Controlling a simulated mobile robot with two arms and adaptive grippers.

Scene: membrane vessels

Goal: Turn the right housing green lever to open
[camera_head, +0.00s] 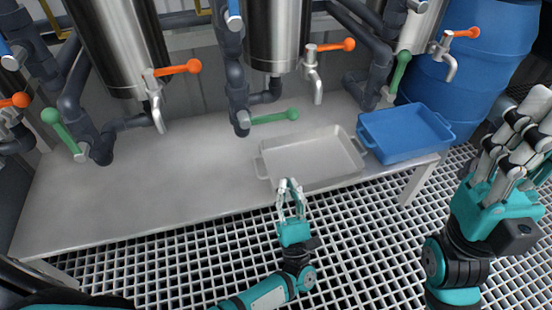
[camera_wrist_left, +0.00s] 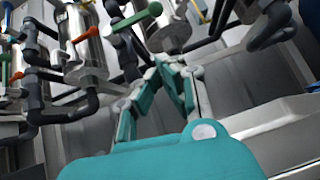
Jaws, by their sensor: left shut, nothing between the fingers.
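The right steel housing (camera_head: 414,28) stands at the back right in the head view. Its green lever (camera_head: 400,72) points up and slightly right from a dark pipe valve. My left gripper (camera_head: 290,184) is shut and empty in front of the grey tray, well apart from this lever. In the left wrist view its fingers (camera_wrist_left: 172,68) are together with nothing between them. A green lever (camera_wrist_left: 135,19) shows beyond them; I cannot tell which housing it belongs to. My right gripper (camera_head: 518,130) is raised at the right edge; its fingertips overlap and its opening is unclear.
A grey tray (camera_head: 312,184) and a blue tray (camera_head: 408,154) sit on the table's front right. A middle green lever (camera_head: 275,117) and a left one (camera_head: 60,130) sit on lower pipes. Orange-handled taps (camera_head: 335,45) stick out above. A blue barrel (camera_head: 490,60) stands behind.

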